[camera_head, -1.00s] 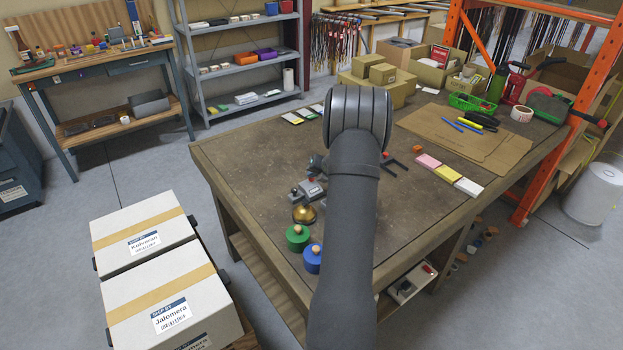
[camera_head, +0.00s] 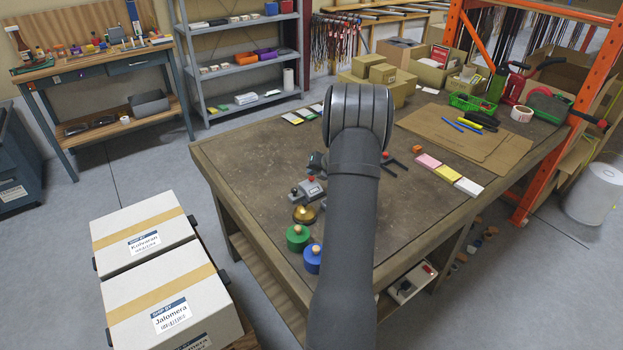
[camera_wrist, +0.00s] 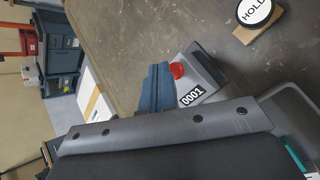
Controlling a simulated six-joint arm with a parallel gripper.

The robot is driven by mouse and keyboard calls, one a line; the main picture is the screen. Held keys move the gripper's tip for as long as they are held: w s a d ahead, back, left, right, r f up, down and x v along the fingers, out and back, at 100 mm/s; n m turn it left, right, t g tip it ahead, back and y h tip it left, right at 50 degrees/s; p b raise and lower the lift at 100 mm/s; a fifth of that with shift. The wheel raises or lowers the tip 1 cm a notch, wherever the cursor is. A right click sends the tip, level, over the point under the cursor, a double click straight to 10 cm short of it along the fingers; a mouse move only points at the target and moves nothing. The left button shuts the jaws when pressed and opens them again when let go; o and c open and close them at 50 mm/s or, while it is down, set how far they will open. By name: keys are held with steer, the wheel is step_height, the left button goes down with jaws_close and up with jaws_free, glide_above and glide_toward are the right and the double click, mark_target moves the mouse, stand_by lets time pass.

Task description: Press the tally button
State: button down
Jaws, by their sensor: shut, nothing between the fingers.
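The tally counter (camera_head: 314,191) is a small grey box on the workbench, left of my arm in the head view. In the wrist view the tally counter (camera_wrist: 204,70) has a red button (camera_wrist: 178,70) and a display reading 0001. My gripper (camera_wrist: 156,68) is shut and empty, its blue-grey fingers just left of the button in that picture. I cannot tell the exact gap between fingertips and button. In the head view my gripper (camera_head: 317,161) shows only partly beside my arm, which hides the rest.
A brass bell (camera_head: 303,214), a green weight (camera_head: 297,237) and a blue weight (camera_head: 313,259) stand near the bench's front edge. A HOLD disc (camera_wrist: 257,12) lies near the counter in the wrist view. The bench (camera_head: 240,160) is clear at left.

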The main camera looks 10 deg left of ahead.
steer(key=shift+r, duration=0.3)
steer(key=shift+r, duration=2.4)
stand_by(0.8)
step_height(320, 180, up, 4)
steer(key=shift+f, duration=0.1)
steer(key=shift+f, duration=4.45)
steer(key=shift+f, duration=0.15)
steer(key=shift+f, duration=0.25)
